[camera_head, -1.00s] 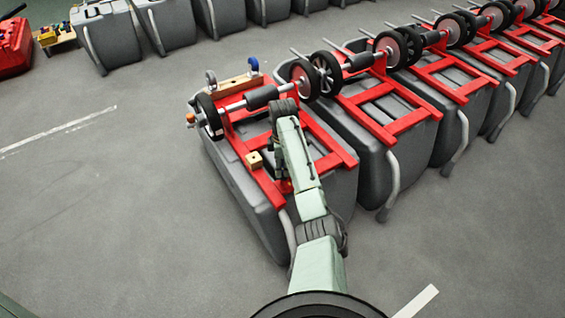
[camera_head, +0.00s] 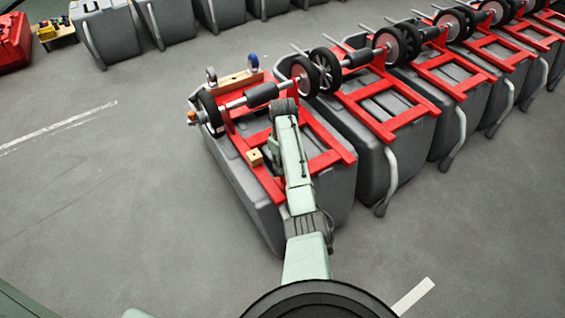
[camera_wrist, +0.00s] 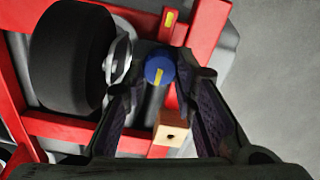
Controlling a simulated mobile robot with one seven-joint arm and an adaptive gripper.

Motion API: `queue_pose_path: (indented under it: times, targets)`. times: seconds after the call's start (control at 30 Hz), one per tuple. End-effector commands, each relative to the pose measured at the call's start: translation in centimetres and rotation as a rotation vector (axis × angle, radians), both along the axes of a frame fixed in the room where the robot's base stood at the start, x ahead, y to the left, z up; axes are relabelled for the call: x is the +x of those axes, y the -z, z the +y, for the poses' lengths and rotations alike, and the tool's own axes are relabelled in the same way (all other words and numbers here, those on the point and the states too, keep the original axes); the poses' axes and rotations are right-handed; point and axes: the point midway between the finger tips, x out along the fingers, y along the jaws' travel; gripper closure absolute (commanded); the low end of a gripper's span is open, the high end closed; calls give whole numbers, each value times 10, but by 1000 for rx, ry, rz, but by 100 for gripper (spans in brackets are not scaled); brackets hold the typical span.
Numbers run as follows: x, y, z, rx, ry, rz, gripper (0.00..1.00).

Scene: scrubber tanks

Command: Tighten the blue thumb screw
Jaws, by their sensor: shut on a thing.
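The blue thumb screw (camera_wrist: 160,68) has a round blue head with a yellow mark and shows near the middle of the wrist view. My gripper (camera_wrist: 161,74) has its fingers closed around this head, one on each side. The screw's shaft is hidden in the wrist view. In the head view my arm reaches over the red frame (camera_head: 340,158) of the nearest grey tank (camera_head: 238,185), and its wrist hides my fingers and the screw.
A black wheel (camera_wrist: 70,55) lies close left of my fingers, and a wooden block (camera_wrist: 168,134) sits below the screw. Blue (camera_head: 253,62) and grey (camera_head: 211,76) casters stand on a wooden bar.

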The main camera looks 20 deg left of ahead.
Motion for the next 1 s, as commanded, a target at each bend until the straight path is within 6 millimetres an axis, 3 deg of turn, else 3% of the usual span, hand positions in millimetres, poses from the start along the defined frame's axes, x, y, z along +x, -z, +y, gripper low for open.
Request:
queue_pose_path:
  times: [0.67,0.7,1.0]
  targets:
    - [2,-3,-1,0,70,-4,100]
    - [2,-3,-1,0,70,-4,74]
    - [1,-2,-1,0,69,-1,54]
